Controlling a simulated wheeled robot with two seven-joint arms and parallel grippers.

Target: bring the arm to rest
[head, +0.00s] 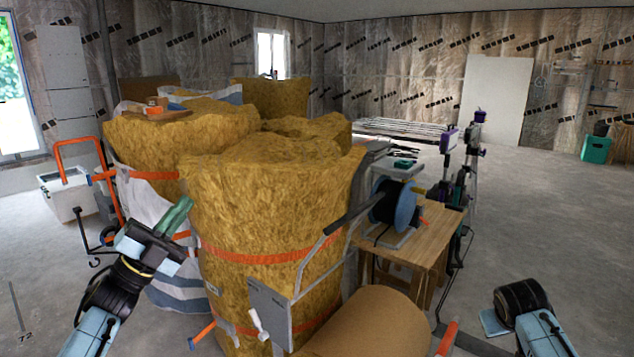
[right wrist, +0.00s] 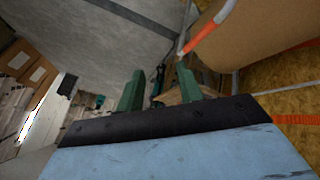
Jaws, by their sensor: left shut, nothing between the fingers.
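My left arm comes in from the lower left in the head view. My left gripper (head: 177,216) has its green fingers together with nothing between them, in front of the yellow insulation rolls and a white bag. My right arm (head: 535,320) shows at the lower right of the head view; its fingers cannot be made out there. In the right wrist view my right gripper (right wrist: 158,90) has its two green fingers apart, with nothing held between them.
Tall yellow insulation rolls (head: 272,205) with orange straps stand close ahead. A brown rounded roll (head: 362,325) is at the bottom middle. A wooden workbench (head: 428,238) holds a blue cable reel (head: 394,205). An orange hand truck (head: 76,143) stands left. Floor (head: 560,225) at right is clear.

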